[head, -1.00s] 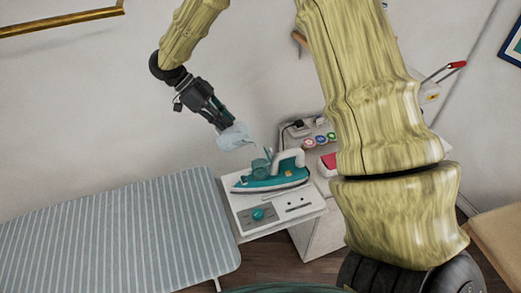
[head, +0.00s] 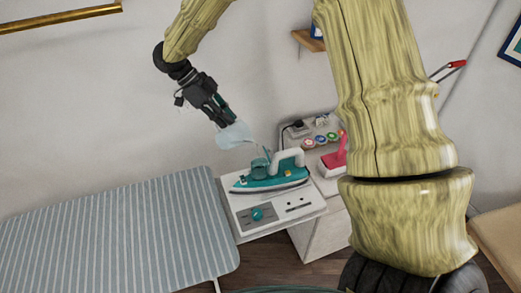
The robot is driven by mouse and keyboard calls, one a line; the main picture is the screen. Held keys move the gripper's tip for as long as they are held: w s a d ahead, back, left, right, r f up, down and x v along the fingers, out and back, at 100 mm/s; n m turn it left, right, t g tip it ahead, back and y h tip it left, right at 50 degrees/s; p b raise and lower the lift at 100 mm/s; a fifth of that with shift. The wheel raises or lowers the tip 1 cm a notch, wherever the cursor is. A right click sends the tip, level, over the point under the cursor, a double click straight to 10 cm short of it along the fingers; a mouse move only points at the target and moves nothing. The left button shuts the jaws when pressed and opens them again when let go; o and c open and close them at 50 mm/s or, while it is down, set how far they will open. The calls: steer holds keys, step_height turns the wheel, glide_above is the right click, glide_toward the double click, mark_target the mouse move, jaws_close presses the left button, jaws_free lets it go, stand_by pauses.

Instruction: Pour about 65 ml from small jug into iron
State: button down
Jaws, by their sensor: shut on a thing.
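The small jug (head: 233,135) is pale and see-through. My gripper (head: 226,122) is shut on it and holds it up in the air, tilted, with its spout end to the right. The teal iron (head: 272,181) with a white handle stands on a white base with a teal dial (head: 257,214). The jug is above and left of the iron's see-through teal tank (head: 260,167), apart from it. A thin pale line shows between the jug's spout and the tank; I cannot tell for sure if it is liquid. The levels in jug and tank are too small to read.
A striped ironing board (head: 120,235) fills the lower left. Right of the iron, a white cabinet top holds coloured spools (head: 308,142) and a pink-red object (head: 336,158). A small wooden shelf (head: 308,41) is on the wall. My arm hides part of the right side.

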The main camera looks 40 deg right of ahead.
steer(key=shift+s+d+r+t+y+b, duration=0.4)
steer(key=shift+r+t+y+b, duration=0.1)
steer(key=shift+b, duration=0.45)
stand_by(0.5)
